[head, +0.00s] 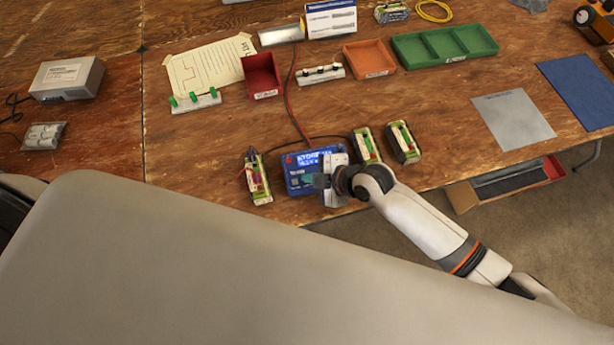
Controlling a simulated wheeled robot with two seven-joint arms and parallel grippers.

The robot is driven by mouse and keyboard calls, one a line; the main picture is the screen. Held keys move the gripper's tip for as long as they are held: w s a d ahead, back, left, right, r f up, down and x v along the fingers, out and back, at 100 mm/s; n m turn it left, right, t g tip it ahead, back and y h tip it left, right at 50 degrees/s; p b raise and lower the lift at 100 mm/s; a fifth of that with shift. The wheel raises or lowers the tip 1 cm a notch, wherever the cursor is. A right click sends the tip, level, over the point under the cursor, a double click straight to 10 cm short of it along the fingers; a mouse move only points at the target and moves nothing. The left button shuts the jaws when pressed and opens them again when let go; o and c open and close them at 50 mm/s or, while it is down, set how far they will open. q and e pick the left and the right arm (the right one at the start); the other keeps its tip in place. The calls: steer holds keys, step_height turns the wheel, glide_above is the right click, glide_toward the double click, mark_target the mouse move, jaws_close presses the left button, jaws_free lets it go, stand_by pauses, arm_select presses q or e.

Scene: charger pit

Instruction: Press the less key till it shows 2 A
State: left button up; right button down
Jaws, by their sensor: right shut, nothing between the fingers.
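The blue charger (296,182) lies near the front edge of the wooden table, with a small lit screen (307,160) at its top. The screen's text is too small to read surely. My right gripper (318,181) is shut and empty, over the right part of the charger's face. The gripper and wrist cover part of the charger, and I cannot make out the less key or tell whether the fingertips touch it. My left gripper is not in view.
Battery packs stand beside the charger: one (257,178) on the left, two (367,145) (403,142) behind right. Red and black leads run behind it. A red bin (261,76), orange tray (369,59) and green tray (444,46) stand farther back.

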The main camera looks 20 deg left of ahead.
steer(key=shift+r+p, duration=0.6)
steer(key=shift+r, duration=0.1)
step_height(320, 180, up, 5)
steer(key=p, duration=0.4)
stand_by(0.9)
